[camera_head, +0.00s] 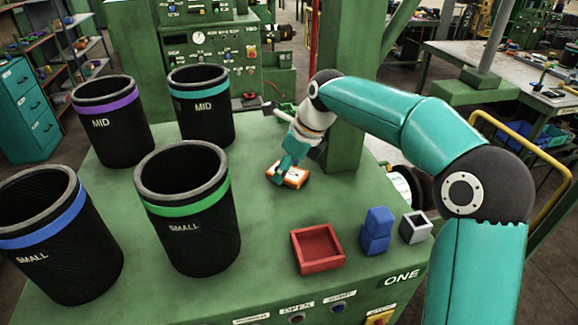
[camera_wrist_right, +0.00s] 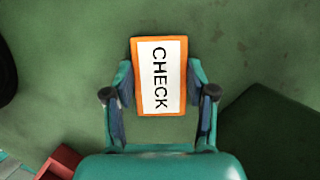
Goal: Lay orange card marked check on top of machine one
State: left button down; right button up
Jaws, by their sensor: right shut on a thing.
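The orange card (camera_head: 296,176) has a white face and sits low over the green top of machine one (camera_head: 262,245), right of the black bins. In the right wrist view the card (camera_wrist_right: 159,76) reads CHECK and lies between the two fingers. My right gripper (camera_head: 282,172) is shut on the card; its fingers (camera_wrist_right: 161,105) are at the card's sides near its lower end. I cannot tell whether the card touches the surface. The label ONE (camera_head: 402,277) is on the machine's front edge. My left gripper is not in view.
Several black bins, including one with a green band (camera_head: 186,215) marked SMALL, fill the left of the top. A green post (camera_head: 352,80) rises behind my gripper.

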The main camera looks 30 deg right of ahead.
aim_at(297, 176)
jog(key=shift+s+d, duration=0.15)
jog(key=o, duration=1.2)
jog(key=shift+f, duration=0.1)
jog(key=shift+o, duration=0.2)
jog(key=shift+b+v, duration=0.3)
jog(key=shift+v, duration=3.55)
jog(key=shift+a, duration=0.2)
